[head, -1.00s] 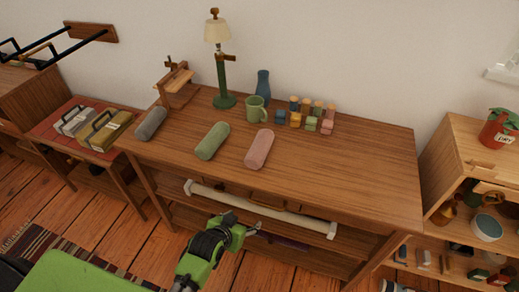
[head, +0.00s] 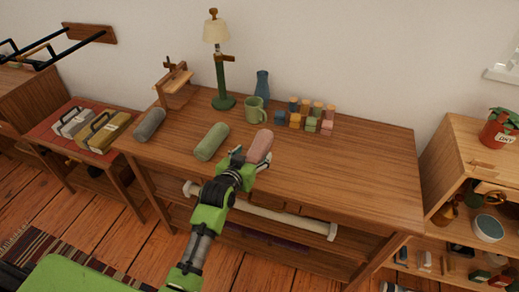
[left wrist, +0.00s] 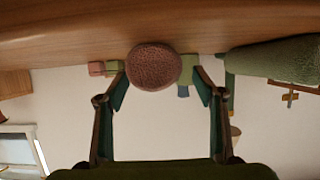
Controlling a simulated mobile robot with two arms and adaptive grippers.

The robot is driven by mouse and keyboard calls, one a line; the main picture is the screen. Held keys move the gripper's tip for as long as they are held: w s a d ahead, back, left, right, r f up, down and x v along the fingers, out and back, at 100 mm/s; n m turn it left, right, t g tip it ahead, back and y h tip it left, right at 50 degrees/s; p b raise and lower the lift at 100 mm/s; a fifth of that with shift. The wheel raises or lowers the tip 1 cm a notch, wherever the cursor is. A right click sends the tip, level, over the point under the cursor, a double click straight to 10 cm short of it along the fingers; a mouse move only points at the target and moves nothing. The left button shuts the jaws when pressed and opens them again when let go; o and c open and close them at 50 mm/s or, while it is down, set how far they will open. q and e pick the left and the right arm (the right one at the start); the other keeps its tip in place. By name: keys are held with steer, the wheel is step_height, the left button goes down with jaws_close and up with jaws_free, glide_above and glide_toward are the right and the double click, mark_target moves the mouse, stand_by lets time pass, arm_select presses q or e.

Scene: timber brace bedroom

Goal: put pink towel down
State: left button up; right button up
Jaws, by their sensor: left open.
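The pink towel (head: 260,144) is a rolled cylinder lying on the wooden table (head: 350,165), right of the green rolled towel (head: 211,141). My left gripper (head: 251,157) is at the towel's front end, with its fingers spread to either side. In the left wrist view, the towel's round end (left wrist: 153,68) shows between the open fingers of the left gripper (left wrist: 161,88), with gaps beside it. The gripper hides the towel's near end in the head view. My right gripper is not in view.
A grey rolled towel (head: 149,124) lies at the left. A lamp (head: 221,75), green mug (head: 255,110), blue vase (head: 262,85) and several small blocks (head: 310,123) stand along the back. The table's right part is clear. A white bar (head: 285,220) runs along the front.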

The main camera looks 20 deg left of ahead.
mark_target(259, 147)
arm_select(q)
steer(key=shift+d+x, duration=0.15)
steer(key=shift+x, duration=1.25)
steer(key=shift+d+x, duration=0.1)
steer(key=shift+x, duration=1.3)
steer(key=shift+r, duration=0.15)
steer(key=c, duration=1.3)
steer(key=shift+c, duration=0.2)
steer(key=shift+r, duration=0.1)
